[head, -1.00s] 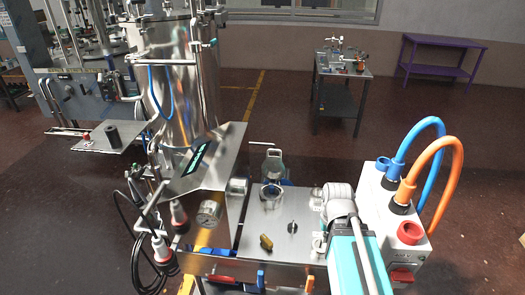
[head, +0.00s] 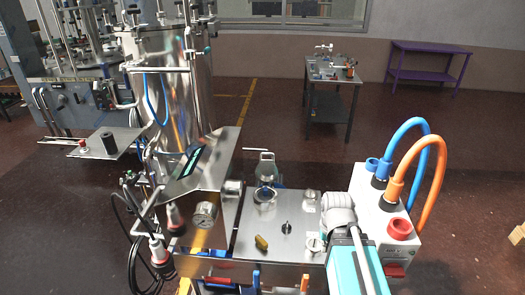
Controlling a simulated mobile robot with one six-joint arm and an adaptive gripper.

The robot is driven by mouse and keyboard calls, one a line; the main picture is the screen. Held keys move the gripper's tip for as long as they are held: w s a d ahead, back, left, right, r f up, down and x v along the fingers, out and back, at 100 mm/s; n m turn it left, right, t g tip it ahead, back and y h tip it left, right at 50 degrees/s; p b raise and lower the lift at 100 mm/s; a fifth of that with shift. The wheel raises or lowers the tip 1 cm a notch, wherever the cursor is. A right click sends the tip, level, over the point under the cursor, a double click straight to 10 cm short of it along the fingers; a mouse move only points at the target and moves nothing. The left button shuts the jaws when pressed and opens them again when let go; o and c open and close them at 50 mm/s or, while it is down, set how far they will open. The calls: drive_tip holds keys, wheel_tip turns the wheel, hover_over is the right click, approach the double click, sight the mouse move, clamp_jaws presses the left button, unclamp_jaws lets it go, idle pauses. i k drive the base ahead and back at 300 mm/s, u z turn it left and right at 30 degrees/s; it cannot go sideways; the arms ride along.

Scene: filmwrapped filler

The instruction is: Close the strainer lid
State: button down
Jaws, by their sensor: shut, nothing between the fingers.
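The strainer (head: 264,196) appears to be the small round metal fitting at the back of the steel worktop (head: 262,222). Behind it a pale, upright flap with an opening (head: 266,168) stands raised; it looks like the strainer lid, swung open. My teal and grey arm reaches in from the bottom right, over the worktop's right side. Its grey wrist part is right of the strainer and apart from it. I cannot make out my gripper or its fingers; the arm's own links seem to hide them.
A tall steel tank (head: 178,85) and a gauge (head: 204,215) are left. A yellow-brown knob (head: 261,242) and a dark knob (head: 287,228) stick up from the worktop.

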sight(267, 171)
drive_tip(key=z, duration=0.1)
drive_tip(key=i, duration=0.95)
drive_tip(key=u, duration=0.05)
